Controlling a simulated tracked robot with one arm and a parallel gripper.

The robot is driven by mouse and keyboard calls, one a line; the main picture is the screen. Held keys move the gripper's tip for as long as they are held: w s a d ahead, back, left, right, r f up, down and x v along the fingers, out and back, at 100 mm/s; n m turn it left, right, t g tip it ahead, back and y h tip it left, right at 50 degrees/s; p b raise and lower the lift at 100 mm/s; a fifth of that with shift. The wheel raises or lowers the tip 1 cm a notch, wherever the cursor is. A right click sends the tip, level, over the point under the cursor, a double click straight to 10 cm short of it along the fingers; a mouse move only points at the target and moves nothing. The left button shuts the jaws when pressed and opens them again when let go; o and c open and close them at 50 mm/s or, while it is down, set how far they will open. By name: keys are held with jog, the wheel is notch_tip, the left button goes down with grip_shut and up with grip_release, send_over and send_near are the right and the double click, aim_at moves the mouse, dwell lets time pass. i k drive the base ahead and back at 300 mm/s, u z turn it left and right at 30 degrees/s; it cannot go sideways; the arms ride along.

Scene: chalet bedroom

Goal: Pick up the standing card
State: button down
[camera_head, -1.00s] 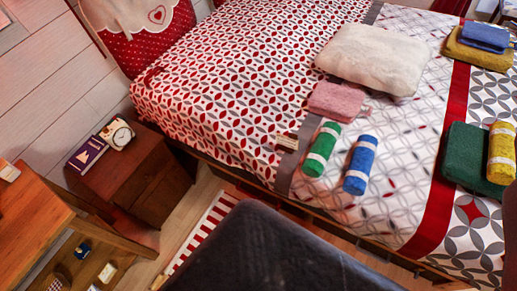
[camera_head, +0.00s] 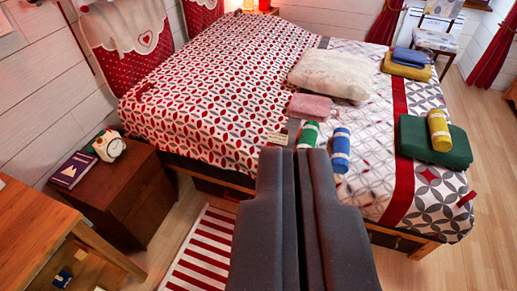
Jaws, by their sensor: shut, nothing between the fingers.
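A small beige card (camera_head: 277,138) with faint dark marks is on the bed, beside the green rolled towel (camera_head: 309,135). It looks upright or leaning, but it is too small to tell which. My gripper (camera_head: 297,152) shows as two dark grey fingers rising from the bottom centre. The fingers are side by side, shut and empty. In the picture their tips lie just below and right of the card, and they cover part of the bed's near edge. The gripper appears nearer to the camera than the card and apart from it.
The bed (camera_head: 195,105) also holds a blue roll (camera_head: 341,150), a pink towel (camera_head: 310,106), a cream pillow (camera_head: 330,73) and a green towel (camera_head: 440,147). A nightstand (camera_head: 128,195) with a clock (camera_head: 109,146) and purple book (camera_head: 74,170) stands left. Wood floor (camera_head: 490,160) is open at right.

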aim_at(280, 139)
jog(key=z, duration=1.2)
jog(key=i, duration=1.35)
jog(key=u, duration=2.45)
jog(key=i, duration=0.95)
jog(key=z, duration=0.05)
